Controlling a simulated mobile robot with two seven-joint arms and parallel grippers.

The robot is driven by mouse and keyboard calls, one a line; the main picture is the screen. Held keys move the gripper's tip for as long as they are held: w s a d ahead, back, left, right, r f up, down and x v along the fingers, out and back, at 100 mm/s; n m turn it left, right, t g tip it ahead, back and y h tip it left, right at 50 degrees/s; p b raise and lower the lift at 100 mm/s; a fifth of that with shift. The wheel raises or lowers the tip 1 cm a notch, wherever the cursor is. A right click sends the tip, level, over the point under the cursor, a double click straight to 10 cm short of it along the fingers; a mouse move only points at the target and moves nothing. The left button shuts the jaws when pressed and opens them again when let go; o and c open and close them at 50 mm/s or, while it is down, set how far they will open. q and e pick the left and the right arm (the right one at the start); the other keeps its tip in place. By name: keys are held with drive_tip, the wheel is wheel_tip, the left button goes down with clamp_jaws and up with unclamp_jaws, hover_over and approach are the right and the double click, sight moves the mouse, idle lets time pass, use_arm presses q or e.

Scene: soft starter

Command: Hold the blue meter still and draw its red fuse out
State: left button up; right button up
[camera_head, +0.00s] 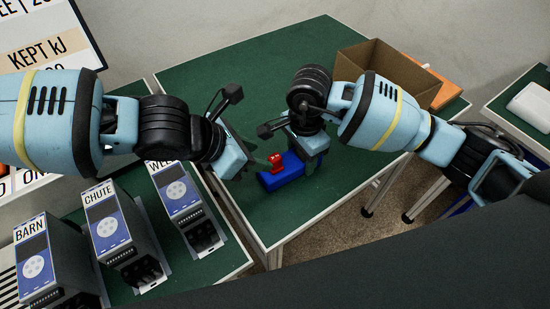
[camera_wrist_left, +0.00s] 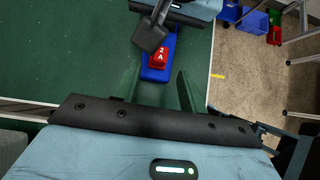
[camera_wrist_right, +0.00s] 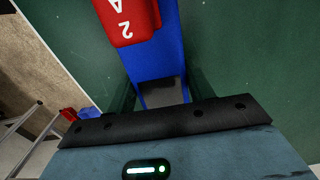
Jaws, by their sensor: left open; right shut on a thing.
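The blue meter (camera_head: 284,176) lies on the green table near its front edge. Its red fuse (camera_head: 276,161) stands up from its top, marked "2 A" in the left wrist view (camera_wrist_left: 159,56). My right gripper (camera_head: 312,163) is shut on the right end of the meter; in the right wrist view the blue body (camera_wrist_right: 160,60) runs between its fingers (camera_wrist_right: 163,95). My left gripper (camera_head: 243,165) is open and empty, just left of the meter. In the left wrist view its fingers (camera_wrist_left: 160,92) point toward the meter and fuse, apart from the fuse.
A cardboard box (camera_head: 392,66) stands at the table's back right beside an orange item (camera_head: 446,92). Soft-starter units labelled BARN (camera_head: 42,263), CHUTE (camera_head: 112,228) and a partly hidden third (camera_head: 180,195) stand at left.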

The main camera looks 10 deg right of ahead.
sight(270, 160)
use_arm(q)
drive_tip(key=shift+x, duration=2.55)
drive_tip(key=shift+c, duration=0.3)
clamp_jaws()
drive_tip(key=shift+r, duration=0.15)
